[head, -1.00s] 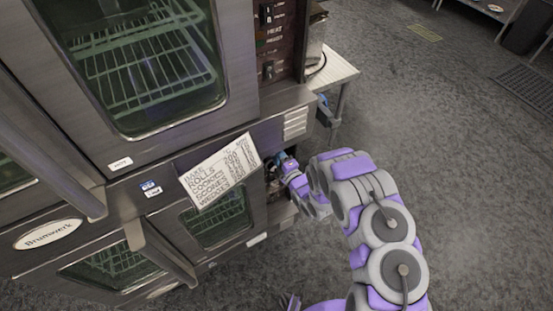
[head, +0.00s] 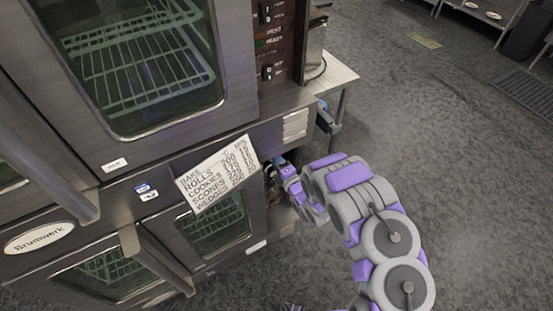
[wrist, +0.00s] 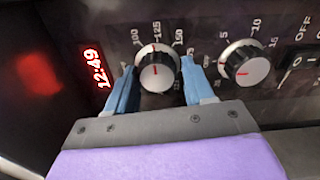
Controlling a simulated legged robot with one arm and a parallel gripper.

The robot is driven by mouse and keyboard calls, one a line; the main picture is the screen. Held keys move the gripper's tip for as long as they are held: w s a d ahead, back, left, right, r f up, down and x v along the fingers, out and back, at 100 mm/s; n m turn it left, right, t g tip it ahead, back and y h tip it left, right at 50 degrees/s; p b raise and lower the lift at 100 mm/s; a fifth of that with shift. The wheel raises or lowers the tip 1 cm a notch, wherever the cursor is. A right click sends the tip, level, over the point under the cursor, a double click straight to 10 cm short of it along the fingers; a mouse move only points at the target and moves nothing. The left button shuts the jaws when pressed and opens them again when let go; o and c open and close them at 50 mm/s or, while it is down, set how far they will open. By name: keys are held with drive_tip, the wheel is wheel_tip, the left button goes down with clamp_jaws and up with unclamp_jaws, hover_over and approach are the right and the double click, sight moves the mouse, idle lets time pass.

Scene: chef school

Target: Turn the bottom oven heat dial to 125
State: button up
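In the wrist view a black dial with a silver rim (wrist: 157,70) sits on the dark oven panel, with 100, 125 and 150 printed above it. Its red line is near vertical, under the 125. My gripper (wrist: 158,68) has one blue finger on each side of this dial, apart, with what look like narrow gaps; I cannot tell whether either finger touches it. In the head view my gripper (head: 279,165) reaches the lower oven's panel, right of its door (head: 213,222); the dial is hidden there.
A second dial (wrist: 244,62), numbered 5, 10 and 15, is close right of my gripper. A paper baking chart (head: 217,175) hangs on the oven front. Open floor (head: 470,180) lies to the right.

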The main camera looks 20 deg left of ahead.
drive_tip(key=o, duration=0.4)
drive_tip(key=shift+a+f, duration=0.1)
drive_tip(key=shift+p+v, duration=4.2)
drive_tip(key=shift+v, duration=4.45)
